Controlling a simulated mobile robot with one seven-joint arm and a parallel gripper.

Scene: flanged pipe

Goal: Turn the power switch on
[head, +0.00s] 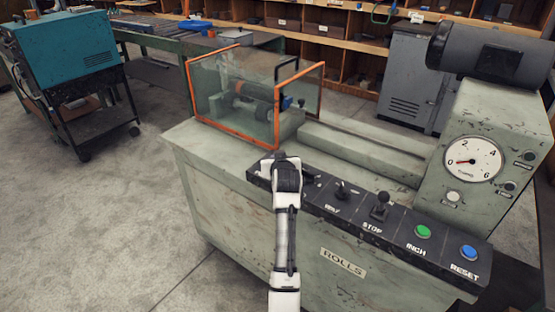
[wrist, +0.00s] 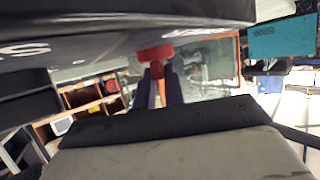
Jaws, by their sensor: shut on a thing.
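A red switch handle (wrist: 155,53) projects below the dark control panel (wrist: 100,35) in the wrist view. I take it for the power switch. The two dark purple fingers of my gripper (wrist: 159,76) are shut on its red lower part. In the head view my gripper and wrist (head: 288,172) are over the left end of the black control panel (head: 315,200) and hide the switch there. I cannot tell from these views which position the switch is in.
To the right on the panel stand two black levers (head: 380,206), a green button (head: 423,232) and a blue button (head: 468,252). A round gauge (head: 472,162) is above them. An orange-framed clear guard (head: 232,95) stands behind my gripper.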

